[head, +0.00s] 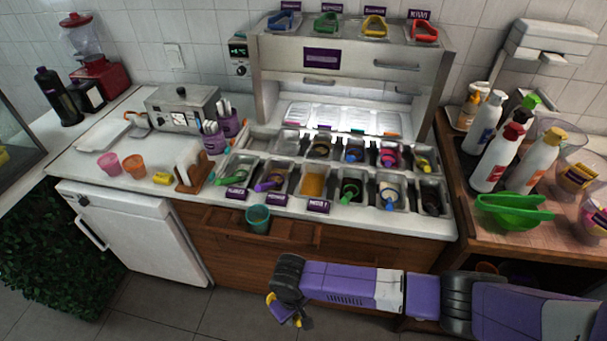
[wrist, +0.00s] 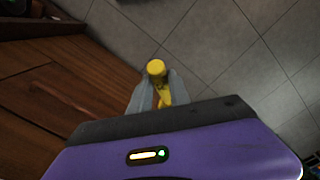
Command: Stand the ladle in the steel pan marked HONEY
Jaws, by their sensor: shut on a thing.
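My gripper (head: 287,312) hangs low in front of the counter, over the grey floor. It is shut on a yellow-handled tool, which I take to be the ladle (head: 271,299). In the wrist view the yellow ladle (wrist: 157,70) shows between the fingers (wrist: 156,98), its rounded end pointing away from my wrist. Its other end is mostly hidden. A steel pan of amber filling (head: 313,183) is in the counter's front row with no tool visible in it. A purple label (head: 318,206) sits below it, too small to read surely.
Neighbouring pans hold a purple-handled tool (head: 270,184) on the left and a green-handled one (head: 349,192) on the right. Bottles (head: 493,157) crowd the right-hand wooden table. Floor below is clear.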

